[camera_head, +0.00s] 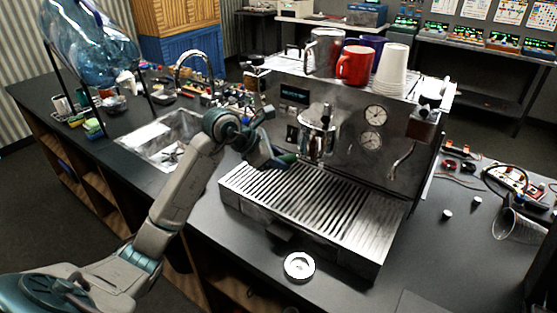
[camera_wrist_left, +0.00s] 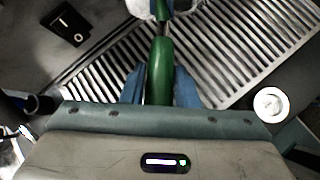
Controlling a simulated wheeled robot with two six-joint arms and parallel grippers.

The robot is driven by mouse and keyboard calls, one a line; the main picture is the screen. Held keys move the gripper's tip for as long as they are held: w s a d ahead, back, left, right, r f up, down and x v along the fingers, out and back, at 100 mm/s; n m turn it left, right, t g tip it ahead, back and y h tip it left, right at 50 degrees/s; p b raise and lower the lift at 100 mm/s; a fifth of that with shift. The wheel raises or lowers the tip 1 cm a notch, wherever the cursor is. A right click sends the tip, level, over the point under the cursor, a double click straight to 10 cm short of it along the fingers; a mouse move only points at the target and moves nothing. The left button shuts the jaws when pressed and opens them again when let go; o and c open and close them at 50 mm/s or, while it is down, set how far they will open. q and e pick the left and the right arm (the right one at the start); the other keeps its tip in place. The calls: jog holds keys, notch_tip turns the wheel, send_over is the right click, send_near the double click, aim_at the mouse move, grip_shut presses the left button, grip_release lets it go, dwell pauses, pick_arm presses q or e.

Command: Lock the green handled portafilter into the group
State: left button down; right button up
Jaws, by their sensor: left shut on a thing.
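The green handle (camera_head: 287,159) of the portafilter sits in my left gripper (camera_head: 279,160), in front of the espresso machine (camera_head: 345,120). In the left wrist view the green handle (camera_wrist_left: 160,72) lies between the two blue fingers of the gripper (camera_wrist_left: 159,90), which are shut on it. The handle points up the picture toward a pale metal part (camera_wrist_left: 155,8) cut off by the top edge. The chrome group (camera_head: 318,135) is just right of the handle in the head view. I cannot tell whether the portafilter is seated in it. My right gripper is not in view.
The slatted drip tray (camera_head: 300,205) lies below the gripper. A round white-rimmed piece (camera_head: 299,266) rests on the dark counter in front. A red mug (camera_head: 354,65) and white cups (camera_head: 391,70) stand on the machine. A sink (camera_head: 165,135) is left.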

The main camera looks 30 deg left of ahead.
pick_arm(q)
jog(key=shift+r, duration=0.45)
dwell(0.7)
dwell(0.4)
jog(key=shift+r, duration=0.3)
dwell(0.8)
jog(key=shift+b, duration=0.4)
